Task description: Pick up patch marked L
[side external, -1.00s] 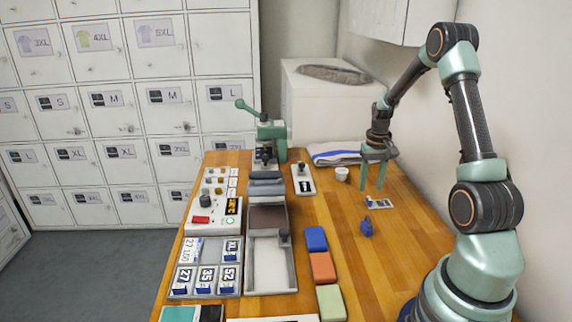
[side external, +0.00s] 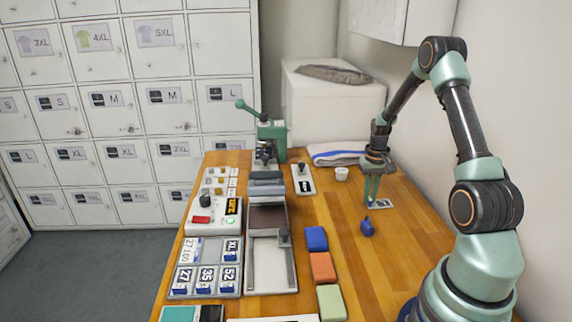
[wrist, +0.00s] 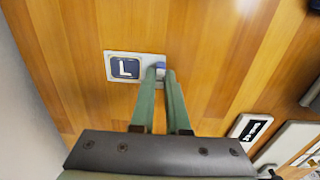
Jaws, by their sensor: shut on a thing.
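The patch marked L (wrist: 125,67) is a dark blue square with a white L on a pale backing, lying on the wooden table. It also shows in the side view (side external: 384,203), small, at the right of the table.
Blue, orange and green blocks (side external: 322,267) line the table's middle, beside a metal tray (side external: 290,267). A green press (side external: 271,140) stands at the back.

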